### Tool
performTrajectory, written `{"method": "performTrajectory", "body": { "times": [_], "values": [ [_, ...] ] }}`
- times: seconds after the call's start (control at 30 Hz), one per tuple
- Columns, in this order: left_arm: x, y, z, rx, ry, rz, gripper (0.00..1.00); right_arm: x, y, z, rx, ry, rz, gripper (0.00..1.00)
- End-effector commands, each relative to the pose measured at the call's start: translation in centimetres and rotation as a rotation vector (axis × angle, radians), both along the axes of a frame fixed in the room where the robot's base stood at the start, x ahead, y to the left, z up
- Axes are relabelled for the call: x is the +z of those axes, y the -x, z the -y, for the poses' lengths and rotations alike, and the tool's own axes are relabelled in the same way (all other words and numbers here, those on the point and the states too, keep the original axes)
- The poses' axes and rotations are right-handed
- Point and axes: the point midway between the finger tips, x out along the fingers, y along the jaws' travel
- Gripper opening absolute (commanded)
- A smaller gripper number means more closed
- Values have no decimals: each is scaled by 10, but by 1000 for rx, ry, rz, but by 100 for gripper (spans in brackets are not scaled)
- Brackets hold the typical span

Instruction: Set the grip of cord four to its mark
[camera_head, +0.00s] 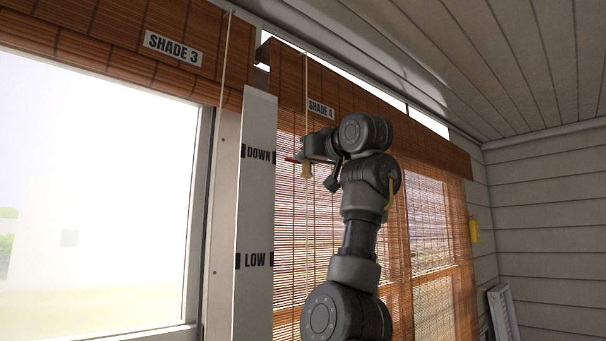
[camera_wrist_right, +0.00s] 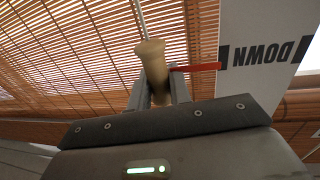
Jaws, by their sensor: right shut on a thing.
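The tan grip of cord four (camera_head: 307,171) hangs on a pale cord in front of the woven SHADE 4 (camera_head: 430,215). My right gripper (camera_head: 304,158) is shut on it; the wrist view shows the grip (camera_wrist_right: 152,60) between the fingers. A red pointer (camera_wrist_right: 196,67) sticks out beside the grip toward the white mark board (camera_head: 256,205). Its tip is close to the black tick of the DOWN mark (camera_wrist_right: 262,54), at roughly the same level. In the head view the DOWN mark (camera_head: 258,153) is above the LOW mark (camera_head: 254,261). My left gripper is out of view.
SHADE 3 (camera_head: 130,38) is rolled up above a bright window at the left, with a cord (camera_head: 224,60) at its right end. A yellow object (camera_head: 474,230) is on the right wall, and a white framed object (camera_head: 502,312) stands below it.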

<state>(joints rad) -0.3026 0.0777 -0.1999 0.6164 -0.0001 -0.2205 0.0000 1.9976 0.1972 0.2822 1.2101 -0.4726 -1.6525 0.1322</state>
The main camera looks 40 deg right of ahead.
Motion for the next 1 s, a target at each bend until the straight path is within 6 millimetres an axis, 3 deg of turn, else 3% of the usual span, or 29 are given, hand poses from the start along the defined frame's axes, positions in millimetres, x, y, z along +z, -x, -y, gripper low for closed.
{"method": "performTrajectory", "body": {
  "times": [0.13,0.53,0.57,0.7,1.0],
  "values": [
    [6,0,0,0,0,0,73,10,0,-1,3,-2,0,0],
    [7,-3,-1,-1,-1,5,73,15,2,-1,3,-2,11,0],
    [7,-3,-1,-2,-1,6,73,15,2,-1,2,-2,11,22],
    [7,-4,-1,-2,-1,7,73,14,2,0,1,-1,8,40],
    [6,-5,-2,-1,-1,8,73,12,2,1,0,-2,4,40]
  ]
}}
